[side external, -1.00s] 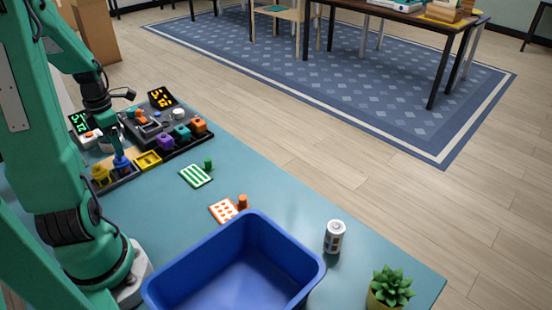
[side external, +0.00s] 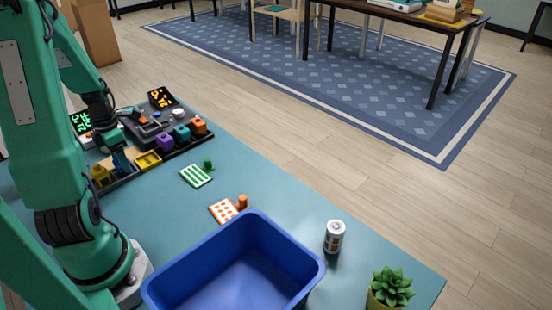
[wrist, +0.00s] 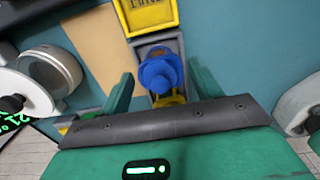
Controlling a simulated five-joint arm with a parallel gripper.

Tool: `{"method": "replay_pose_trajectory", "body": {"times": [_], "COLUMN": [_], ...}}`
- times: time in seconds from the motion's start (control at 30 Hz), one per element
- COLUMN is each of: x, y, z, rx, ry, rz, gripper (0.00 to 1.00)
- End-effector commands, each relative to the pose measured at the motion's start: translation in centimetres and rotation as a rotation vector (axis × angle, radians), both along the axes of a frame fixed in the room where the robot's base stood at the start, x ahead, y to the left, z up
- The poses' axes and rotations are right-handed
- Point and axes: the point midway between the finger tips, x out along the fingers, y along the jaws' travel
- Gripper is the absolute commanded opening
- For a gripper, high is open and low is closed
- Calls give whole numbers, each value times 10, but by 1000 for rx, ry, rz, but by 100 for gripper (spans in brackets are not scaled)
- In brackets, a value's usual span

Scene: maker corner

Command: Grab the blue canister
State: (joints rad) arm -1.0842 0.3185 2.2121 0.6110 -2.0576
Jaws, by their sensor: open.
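The blue canister (wrist: 158,73) has a rounded knob on top and stands in a grey compartment in the wrist view. My gripper (wrist: 163,88) is open, with one green finger to the left of the canister and one to the right. Gaps show between the canister and both fingers, so it is not held. In the side view my gripper (side external: 121,160) is over the near row of the organizer and largely hides the canister.
A yellow bin (side external: 147,160) and a yellow canister (side external: 101,175) flank that compartment. Purple, teal and orange blocks (side external: 198,126) sit behind. A blue tub (side external: 313,268), a battery-like cylinder (side external: 334,237) and a plant (side external: 390,286) stand farther right. The table's middle holds two small patterned cards (side external: 195,176).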

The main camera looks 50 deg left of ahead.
Motion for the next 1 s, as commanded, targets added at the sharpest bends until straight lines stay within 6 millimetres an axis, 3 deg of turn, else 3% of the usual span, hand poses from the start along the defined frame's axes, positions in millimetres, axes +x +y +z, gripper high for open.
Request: {"method": "replay_pose_trajectory", "body": {"times": [0.27,0.8,1.0], "x": [0,0,0], "y": [0,0,0], "z": [-21,-22,-22], "rx": [-2,0,0], "ry": [1,0,0], "rz": [0,0,0], "gripper": [64,64,25]}}
